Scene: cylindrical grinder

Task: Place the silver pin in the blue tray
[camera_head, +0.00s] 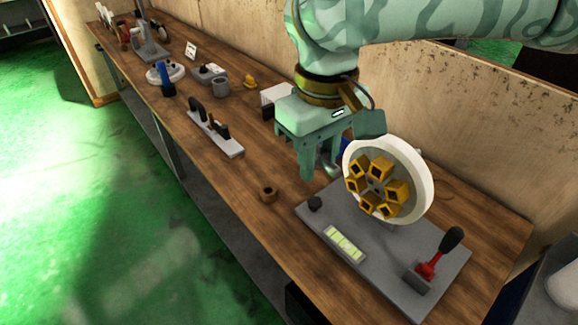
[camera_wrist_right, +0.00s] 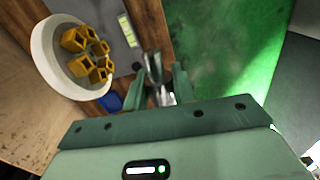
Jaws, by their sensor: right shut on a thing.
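My right gripper (camera_head: 318,170) hangs over the wooden bench, just left of the white wheel. In the right wrist view it (camera_wrist_right: 160,90) is shut on the silver pin (camera_wrist_right: 154,68), a shiny metal piece between the fingers. In the head view I cannot make the pin out clearly. The blue tray shows only as a small blue patch (camera_head: 344,146) behind the gripper, beside the wheel. A blue piece of it also shows in the right wrist view (camera_wrist_right: 110,101), beside the fingers. Most of the tray is hidden. My left gripper is not in view.
A white wheel (camera_head: 417,178) with several yellow blocks stands on a grey base plate (camera_head: 375,249) with a red-and-black lever (camera_head: 437,254). A grey plate with black handles (camera_head: 216,134) lies further back. A wall (camera_head: 470,120) borders the bench.

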